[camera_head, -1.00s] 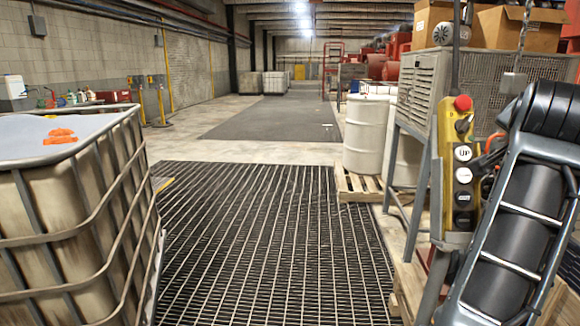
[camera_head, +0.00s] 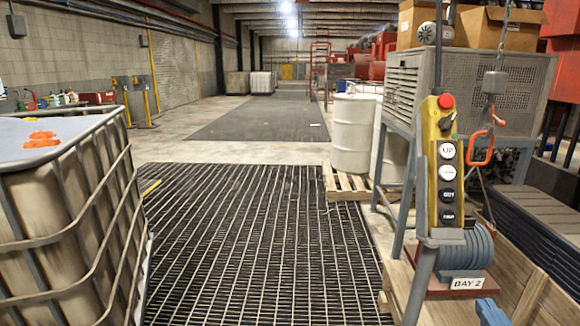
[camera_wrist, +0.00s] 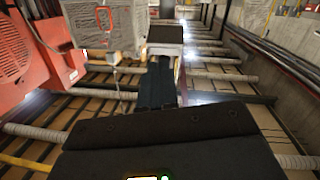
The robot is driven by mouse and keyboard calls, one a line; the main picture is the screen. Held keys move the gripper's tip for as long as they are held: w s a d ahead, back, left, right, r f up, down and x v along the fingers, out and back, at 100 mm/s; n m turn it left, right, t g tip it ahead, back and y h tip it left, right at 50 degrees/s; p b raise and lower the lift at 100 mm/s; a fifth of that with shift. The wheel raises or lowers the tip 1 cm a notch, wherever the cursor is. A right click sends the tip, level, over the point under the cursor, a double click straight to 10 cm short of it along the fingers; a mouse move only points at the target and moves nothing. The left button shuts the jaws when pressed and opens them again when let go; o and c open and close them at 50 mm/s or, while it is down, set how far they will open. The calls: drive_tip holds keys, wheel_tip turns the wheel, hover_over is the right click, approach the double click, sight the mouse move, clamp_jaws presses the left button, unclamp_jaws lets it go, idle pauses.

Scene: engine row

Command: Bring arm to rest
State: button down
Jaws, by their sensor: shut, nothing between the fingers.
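My gripper (camera_wrist: 165,48) shows in the middle of the wrist view. Its narrow fingers are together and nothing shows between them. Its wide dark housing fills the bottom of that view, with a small green light at the lower edge.
A yellow pendant control (camera_head: 445,160) stands at the right above a "BAY 2" sign (camera_head: 467,284). A caged tank (camera_head: 65,200) is at the left. White drums (camera_head: 353,135) stand on a pallet. The floor grating (camera_head: 255,240) is clear. Red machinery (camera_wrist: 38,50) shows in the wrist view.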

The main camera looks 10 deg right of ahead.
drive_tip(key=s+a+f+n+y, duration=0.1)
drive_tip(key=s+a+f+y, duration=0.15)
drive_tip(key=s, duration=0.45)
drive_tip(key=s+a+f+n+y, duration=0.1)
drive_tip(key=s+a+f, duration=0.3)
drive_tip(key=s, duration=0.4)
drive_tip(key=s+a, duration=0.3)
drive_tip(key=s, duration=0.5)
drive_tip(key=s+a+r+m+g+y, duration=0.1)
drive_tip(key=s+a, duration=0.1)
drive_tip(key=s, duration=0.5)
drive_tip(key=shift+s+a+r+g, duration=0.15)
drive_tip(key=shift+s+a+g, duration=0.15)
drive_tip(key=shift+s+a, duration=0.1)
drive_tip(key=c, duration=1.9)
unclamp_jaws()
drive_tip(key=shift+y, duration=0.25)
